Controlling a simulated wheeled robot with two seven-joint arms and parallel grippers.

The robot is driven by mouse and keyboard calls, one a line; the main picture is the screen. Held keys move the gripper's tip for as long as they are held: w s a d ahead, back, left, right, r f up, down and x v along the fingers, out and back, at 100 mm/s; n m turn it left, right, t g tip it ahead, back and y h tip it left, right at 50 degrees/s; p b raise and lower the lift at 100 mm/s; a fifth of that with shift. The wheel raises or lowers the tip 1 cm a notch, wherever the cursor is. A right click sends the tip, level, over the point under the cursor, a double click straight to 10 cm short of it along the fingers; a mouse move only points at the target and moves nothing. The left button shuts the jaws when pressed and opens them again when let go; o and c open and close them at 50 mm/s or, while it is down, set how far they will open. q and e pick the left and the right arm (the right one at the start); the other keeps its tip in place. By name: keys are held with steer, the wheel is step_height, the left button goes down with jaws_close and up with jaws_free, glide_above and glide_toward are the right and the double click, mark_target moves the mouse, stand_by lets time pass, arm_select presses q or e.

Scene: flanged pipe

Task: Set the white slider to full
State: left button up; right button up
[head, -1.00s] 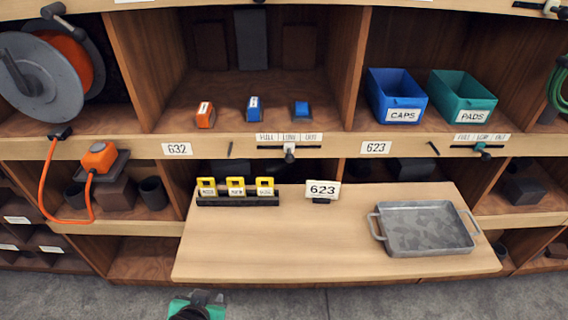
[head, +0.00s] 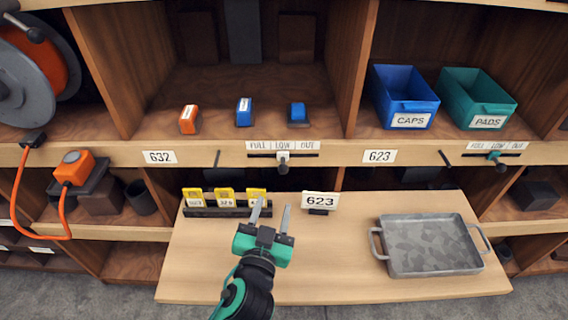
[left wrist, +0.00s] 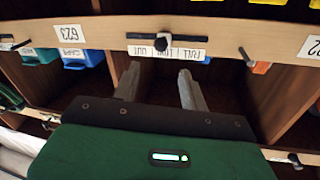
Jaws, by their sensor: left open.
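The white slider (head: 283,158) has a pale knob with a dark tip, on a dark slot in the shelf's front edge. It stands at the middle of the slot, under LOW on the label strip (head: 283,146) that reads FULL, LOW, OUT from left to right. In the left wrist view the slider (left wrist: 162,40) and label appear upside down, beyond my fingers. My left gripper (head: 272,208) is open and empty, below the slider and apart from it, over the back of the work board. Its spread fingers also show in the left wrist view (left wrist: 160,82). My right gripper is not in view.
A second slider with a teal knob (head: 494,156) is at the right. The board (head: 340,270) holds a yellow-tag rack (head: 226,212), a 623 sign (head: 320,200) and a metal tray (head: 430,245). Blue (head: 403,100) and teal bins (head: 477,100) stand on the shelf above.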

mark_target(282, 173)
arm_select(q)
steer(key=w+p, duration=0.1)
steer(key=w, duration=0.3)
steer(key=w+d+p, duration=0.1)
steer(key=w, duration=0.3)
steer(key=w+d+p, duration=0.1)
steer(key=w, duration=0.2)
steer(key=shift+w+d, duration=0.15)
steer(key=shift+w, duration=0.55)
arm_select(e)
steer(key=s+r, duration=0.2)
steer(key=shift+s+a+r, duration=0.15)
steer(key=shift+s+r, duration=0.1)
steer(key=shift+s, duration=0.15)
